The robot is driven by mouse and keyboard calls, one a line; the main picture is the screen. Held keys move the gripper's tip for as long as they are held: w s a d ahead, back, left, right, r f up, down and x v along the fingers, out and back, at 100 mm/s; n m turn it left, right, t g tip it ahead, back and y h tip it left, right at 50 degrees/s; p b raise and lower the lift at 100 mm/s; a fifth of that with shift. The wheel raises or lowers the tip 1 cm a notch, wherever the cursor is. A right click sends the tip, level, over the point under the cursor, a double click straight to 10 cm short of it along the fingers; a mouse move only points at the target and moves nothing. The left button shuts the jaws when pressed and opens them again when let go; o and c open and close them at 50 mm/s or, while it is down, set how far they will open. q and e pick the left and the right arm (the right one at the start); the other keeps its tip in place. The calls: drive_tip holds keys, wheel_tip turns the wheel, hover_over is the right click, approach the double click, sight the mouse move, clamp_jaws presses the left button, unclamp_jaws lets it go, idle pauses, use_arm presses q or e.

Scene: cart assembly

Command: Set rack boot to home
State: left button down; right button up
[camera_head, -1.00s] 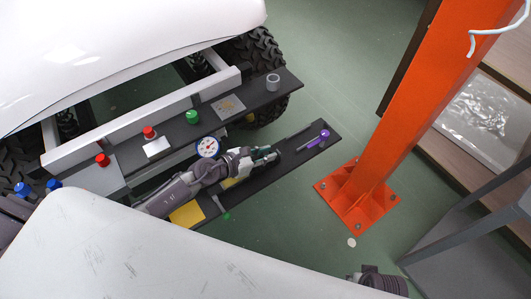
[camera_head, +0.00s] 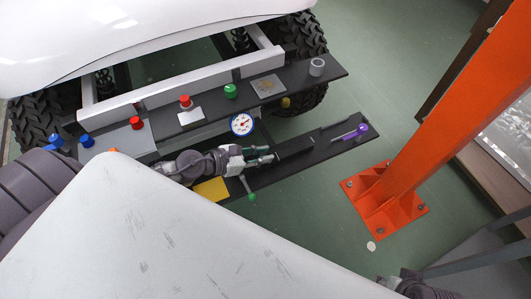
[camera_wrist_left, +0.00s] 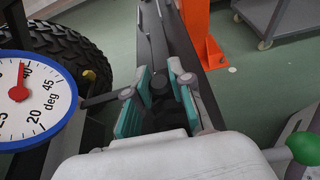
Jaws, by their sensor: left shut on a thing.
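My left gripper (camera_head: 268,155) is over the near side of the lower dark shelf, just right of the dial gauge. In the left wrist view its teal-padded fingers (camera_wrist_left: 160,97) are closed around a small dark piece (camera_wrist_left: 160,86), probably the rack boot. Much of this piece is hidden by the fingers and blends with the dark shelf behind. A dark slot or recess (camera_head: 295,145) shows on the shelf just beyond the fingertips. I cannot tell which spot is home. My right gripper is not seen; only a dark part of an arm shows at the bottom right.
The dial gauge (camera_head: 242,124) is close beside the gripper. A green-knobbed lever (camera_head: 252,197) and yellow plate (camera_head: 211,190) are on the near side. A purple-handled tool (camera_head: 361,129) lies at the shelf's far end. Red buttons and a green knob (camera_head: 230,91) stand on the upper shelf. An orange post (camera_head: 440,110) rises at right.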

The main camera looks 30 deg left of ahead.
use_arm(q)
drive_tip(key=shift+a+f, duration=0.1)
drive_tip(key=c, duration=1.4)
unclamp_jaws()
drive_tip(key=shift+c, duration=0.2)
drive_tip(key=o, duration=0.4)
drive_tip(key=shift+s+a, duration=0.1)
drive_tip(key=shift+s, duration=0.1)
drive_tip(key=shift+o, duration=0.2)
drive_tip(key=v, duration=1.2)
